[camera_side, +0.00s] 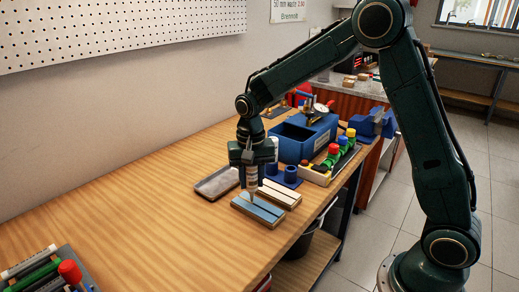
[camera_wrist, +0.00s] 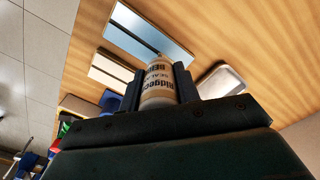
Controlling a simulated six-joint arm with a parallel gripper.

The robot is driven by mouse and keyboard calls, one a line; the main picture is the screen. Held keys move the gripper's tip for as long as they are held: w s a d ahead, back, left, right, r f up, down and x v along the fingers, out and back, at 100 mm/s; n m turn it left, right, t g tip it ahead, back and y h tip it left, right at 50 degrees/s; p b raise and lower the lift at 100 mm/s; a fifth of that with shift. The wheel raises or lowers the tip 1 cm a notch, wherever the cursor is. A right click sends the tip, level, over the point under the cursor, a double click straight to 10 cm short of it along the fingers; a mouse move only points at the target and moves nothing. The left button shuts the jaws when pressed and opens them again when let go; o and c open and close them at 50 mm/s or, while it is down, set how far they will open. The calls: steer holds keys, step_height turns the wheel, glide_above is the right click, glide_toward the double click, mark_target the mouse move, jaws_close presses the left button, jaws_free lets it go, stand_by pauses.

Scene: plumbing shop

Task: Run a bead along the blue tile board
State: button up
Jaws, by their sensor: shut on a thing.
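The blue tile board (camera_side: 258,211) lies on the wooden bench near its front edge, with a dark line along its middle. It also shows in the wrist view (camera_wrist: 136,34). My gripper (camera_side: 252,160) is above it, shut on a sealant bottle (camera_side: 252,180). The bottle (camera_wrist: 158,83) is labelled and sits between the two fingers in the wrist view. It points nozzle down, and the nozzle tip is at or just above the board near its far-left end. I cannot tell whether it touches, or whether any bead lies there.
A cream tile board (camera_side: 279,193) lies just behind the blue one. A grey tray (camera_side: 217,182) is to the left. Blue cups (camera_side: 284,175), a blue bin (camera_side: 301,140) and a rack of coloured-cap bottles (camera_side: 333,158) stand behind. Markers (camera_side: 42,272) lie at front left. The bench's left middle is clear.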

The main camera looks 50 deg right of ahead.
steer(key=shift+s, duration=0.45)
steer(key=shift+o, duration=0.5)
steer(key=shift+c, duration=0.5)
steer(key=shift+s, duration=3.75)
stand_by(1.1)
steer(key=shift+r, duration=0.1)
step_height(320, 180, up, 7)
stand_by(1.2)
